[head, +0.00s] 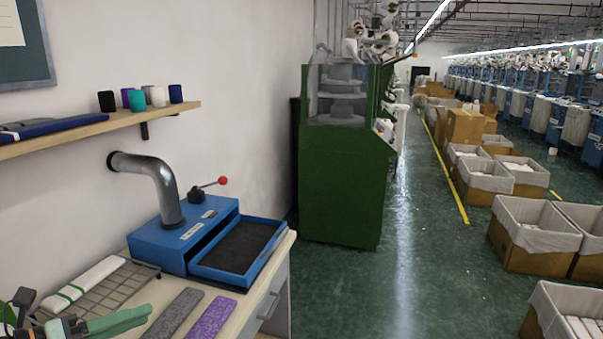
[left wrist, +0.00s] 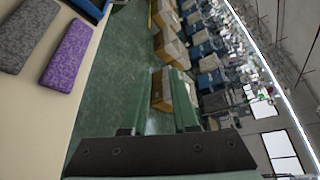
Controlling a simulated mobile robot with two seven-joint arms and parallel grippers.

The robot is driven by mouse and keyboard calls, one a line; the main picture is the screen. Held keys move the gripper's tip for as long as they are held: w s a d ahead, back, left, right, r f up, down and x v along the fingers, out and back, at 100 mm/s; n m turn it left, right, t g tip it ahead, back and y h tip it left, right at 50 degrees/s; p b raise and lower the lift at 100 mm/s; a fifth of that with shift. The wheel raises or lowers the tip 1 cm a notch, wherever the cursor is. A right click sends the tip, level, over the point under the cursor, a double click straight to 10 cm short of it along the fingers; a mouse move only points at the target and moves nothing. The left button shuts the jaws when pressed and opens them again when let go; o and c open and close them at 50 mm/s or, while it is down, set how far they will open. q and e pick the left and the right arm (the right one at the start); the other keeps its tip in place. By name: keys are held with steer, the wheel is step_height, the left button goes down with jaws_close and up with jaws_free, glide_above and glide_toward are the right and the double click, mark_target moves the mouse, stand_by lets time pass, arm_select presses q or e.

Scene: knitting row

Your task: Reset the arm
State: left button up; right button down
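My left gripper (head: 138,318) is at the lower left of the head view, low over the near end of the workbench (head: 168,297). Its green fingers point to the right. In the left wrist view the two fingers of the left gripper (left wrist: 160,85) stand apart with nothing between them; floor and cardboard boxes show beyond. My right gripper is in neither view.
A grey strip (head: 172,315) and a purple strip (head: 211,318) lie beside the gripper. Behind are a blue machine with an open drawer (head: 235,270) and a shelf (head: 95,130). Green floor lies right.

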arm_select(q)
steer(key=s+a+f+n+t+y, duration=0.1)
steer(key=s+a+f+n+y, duration=0.2)
steer(key=f+n+y, duration=0.6)
steer(key=s+a+f+n+y, duration=0.3)
steer(key=a+f+n, duration=0.15)
steer(key=n, duration=0.85)
steer(key=s+d+f+n+g+h, duration=0.1)
steer(key=s+d+f+n+g, duration=0.35)
steer(key=s+d, duration=0.3)
steer(key=s+d+f+n+g+h, duration=0.25)
steer(key=s+d+f+g, duration=0.35)
steer(key=s, duration=0.3)
steer(key=w+d+f+t+b, duration=0.2)
steer(key=f+t, duration=0.1)
steer(key=f, duration=0.5)
steer(key=w+d+f+t+h+b, duration=0.1)
steer(key=w+d+f+t+b, duration=0.1)
steer(key=f, duration=0.6)
steer(key=shift+d+n+t+b, duration=0.45)
steer(key=shift+d+t, duration=0.25)
steer(key=shift+t, duration=0.45)
